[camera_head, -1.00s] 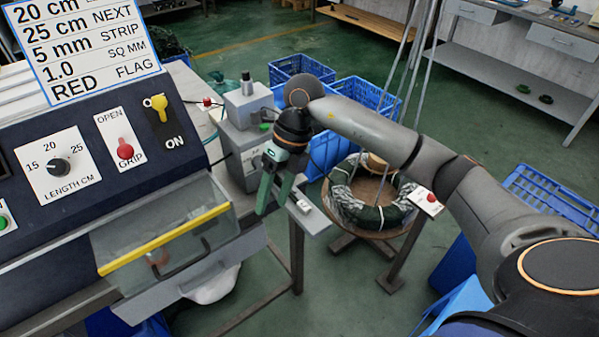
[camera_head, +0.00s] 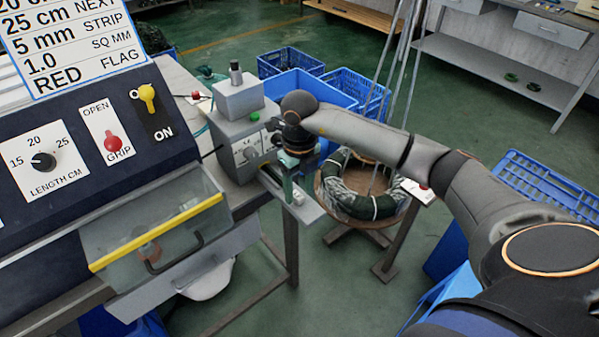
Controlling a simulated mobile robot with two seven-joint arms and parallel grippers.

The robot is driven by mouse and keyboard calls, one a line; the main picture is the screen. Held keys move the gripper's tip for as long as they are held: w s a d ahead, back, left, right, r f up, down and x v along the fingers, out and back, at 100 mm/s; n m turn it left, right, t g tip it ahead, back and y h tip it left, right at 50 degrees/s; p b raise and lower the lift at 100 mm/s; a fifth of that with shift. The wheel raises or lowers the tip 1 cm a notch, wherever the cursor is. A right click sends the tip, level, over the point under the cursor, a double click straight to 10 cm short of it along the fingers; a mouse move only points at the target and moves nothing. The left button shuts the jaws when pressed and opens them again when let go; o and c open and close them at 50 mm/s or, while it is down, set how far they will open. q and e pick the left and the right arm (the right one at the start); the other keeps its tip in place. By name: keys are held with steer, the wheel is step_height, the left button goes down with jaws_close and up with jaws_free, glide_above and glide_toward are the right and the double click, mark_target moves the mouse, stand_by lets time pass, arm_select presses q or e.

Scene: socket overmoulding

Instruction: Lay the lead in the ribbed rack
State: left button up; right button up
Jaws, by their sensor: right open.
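My right gripper (camera_head: 288,188) is open beside the grey bench machine (camera_head: 230,132) with a green button. Its green fingers point down over the narrow grey ledge (camera_head: 305,211) at the machine's front. The fingers are seen nearly edge-on, and I can make out nothing between them. I cannot make out a lead or a ribbed rack in this view. My left gripper is not in view.
A control panel (camera_head: 80,140) with a yellow-edged clear guard (camera_head: 155,235) fills the left. A round stand with coiled dark cable (camera_head: 362,205) is behind the ledge. Blue crates (camera_head: 358,88) stand at the back, and another crate (camera_head: 545,190) is at right.

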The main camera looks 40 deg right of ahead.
steer(key=shift+f, duration=0.9)
jaws_close()
steer(key=shift+s+d+r+p, duration=0.1)
steer(key=shift+s+p, duration=0.4)
steer(key=shift+s, duration=0.55)
steer(key=shift+s+d+p, duration=0.15)
steer(key=shift+s+p, duration=0.5)
steer(key=shift+s, duration=1.55)
steer(key=shift+r, duration=0.1)
